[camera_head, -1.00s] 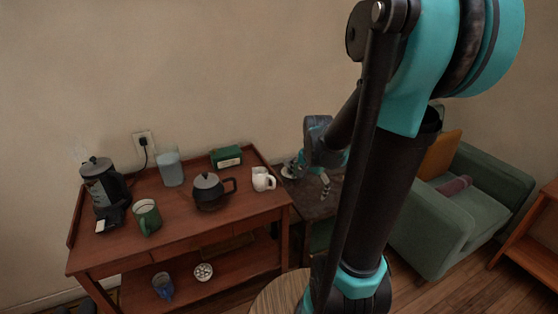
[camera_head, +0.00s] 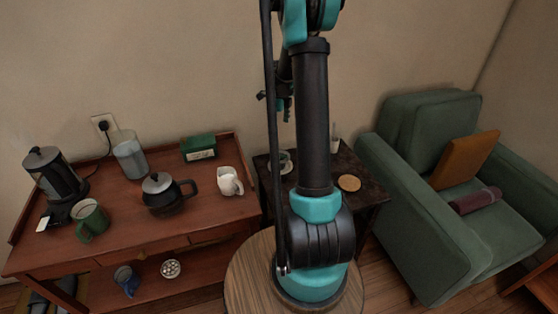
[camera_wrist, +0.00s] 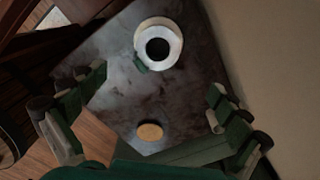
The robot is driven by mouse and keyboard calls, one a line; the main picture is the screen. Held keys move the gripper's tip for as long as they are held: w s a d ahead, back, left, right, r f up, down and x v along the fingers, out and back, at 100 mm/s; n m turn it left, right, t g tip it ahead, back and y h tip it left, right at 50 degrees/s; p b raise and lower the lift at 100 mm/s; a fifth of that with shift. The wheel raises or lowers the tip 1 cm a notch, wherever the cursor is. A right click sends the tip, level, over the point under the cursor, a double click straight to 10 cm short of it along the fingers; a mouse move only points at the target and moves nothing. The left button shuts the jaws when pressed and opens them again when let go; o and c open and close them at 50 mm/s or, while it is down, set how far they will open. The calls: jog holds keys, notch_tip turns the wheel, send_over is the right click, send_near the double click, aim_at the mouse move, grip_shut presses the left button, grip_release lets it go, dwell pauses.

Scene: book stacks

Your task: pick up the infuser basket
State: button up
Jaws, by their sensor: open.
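I cannot pick out the infuser basket with certainty. A small pale round piece with dark spots (camera_head: 171,268) lies on the cart's lower shelf; I cannot tell whether it is a basket or a bowl. On the small dark table (camera_wrist: 195,105) in the wrist view is a white round dish (camera_wrist: 173,57) with a dark round middle and a small green part at its edge. My gripper (camera_wrist: 157,82) is open and empty above this table, its fingers spread left and right. In the head view my gripper (camera_head: 287,105) is partly hidden behind my arm.
A round cork-coloured coaster (camera_head: 349,183) is on the dark table. The wooden cart (camera_head: 115,222) holds a black teapot (camera_head: 165,197), white mug (camera_head: 229,182), green mug (camera_head: 91,219), press pot (camera_head: 52,173), glass jar (camera_head: 129,157) and green box (camera_head: 198,148). A green armchair (camera_head: 405,225) stands right.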

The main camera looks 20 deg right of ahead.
aim_at(281, 157)
notch_tip(281, 157, down, 10)
jog(key=shift+r, duration=0.1)
jog(key=shift+s+d+f, duration=0.1)
jog(key=shift+s+f, duration=0.1)
jog(key=shift+f, duration=1.2)
jog(key=shift+s+d+f, duration=0.1)
jog(key=shift+s+f, duration=0.05)
jog(key=shift+f, duration=1.25)
jog(key=shift+c, duration=0.2)
jog(key=c, duration=1.2)
